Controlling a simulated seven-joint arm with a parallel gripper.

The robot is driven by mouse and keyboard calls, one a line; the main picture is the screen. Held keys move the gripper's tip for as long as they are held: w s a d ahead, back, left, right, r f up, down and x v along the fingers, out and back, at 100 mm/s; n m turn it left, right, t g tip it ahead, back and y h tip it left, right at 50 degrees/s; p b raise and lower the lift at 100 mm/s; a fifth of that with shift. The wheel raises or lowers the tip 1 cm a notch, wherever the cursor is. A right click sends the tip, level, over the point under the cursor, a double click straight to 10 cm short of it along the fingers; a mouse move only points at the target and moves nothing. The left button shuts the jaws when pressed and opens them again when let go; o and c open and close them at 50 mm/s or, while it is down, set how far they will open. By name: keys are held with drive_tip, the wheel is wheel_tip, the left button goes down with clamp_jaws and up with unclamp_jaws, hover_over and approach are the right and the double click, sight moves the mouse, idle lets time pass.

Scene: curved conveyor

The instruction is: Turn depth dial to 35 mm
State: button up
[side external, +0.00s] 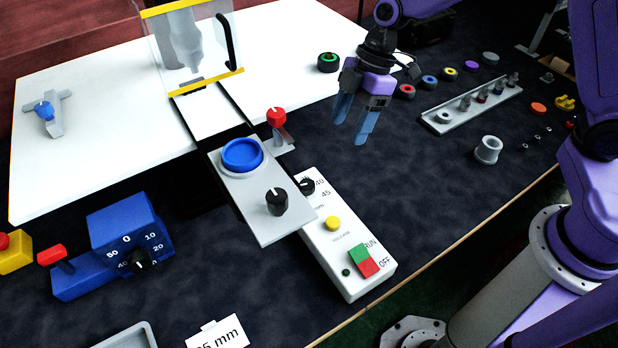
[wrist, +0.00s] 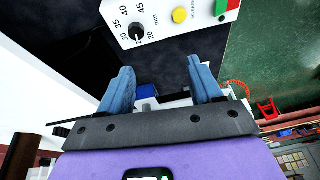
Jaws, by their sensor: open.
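The depth dial is a black knob on the white control box. In the wrist view the depth dial (wrist: 138,31) has a scale marked in mm around it, with 20, 30, 35, 40 and 45 legible. Its exact setting is too small to tell. In the side view the dial (side external: 306,186) is partly hidden by the grey plate. The control box (side external: 317,238) also carries a yellow release button and green and red RUN/OFF buttons. My gripper (side external: 354,116) is open and empty, above the dark mat, behind and right of the dial. Its two blue fingers (wrist: 160,68) are apart in the wrist view.
A grey plate (side external: 291,228) with a blue cup and a black knob stands beside the dial. A red knob (side external: 277,118) rises behind it. A blue box (side external: 120,225) with another numbered dial stands left. A card (side external: 219,334) reading mm lies in front. Small parts lie right.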

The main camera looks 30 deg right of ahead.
drive_tip(key=w+f, duration=0.2)
drive_tip(key=w, duration=0.3)
approach(307, 184)
drive_tip(key=shift+n, duration=0.4)
drive_tip(key=x, duration=0.8)
drive_tip(key=shift+f, duration=0.3)
drive_tip(key=shift+y, duration=0.3)
drive_tip(key=c, duration=1.1)
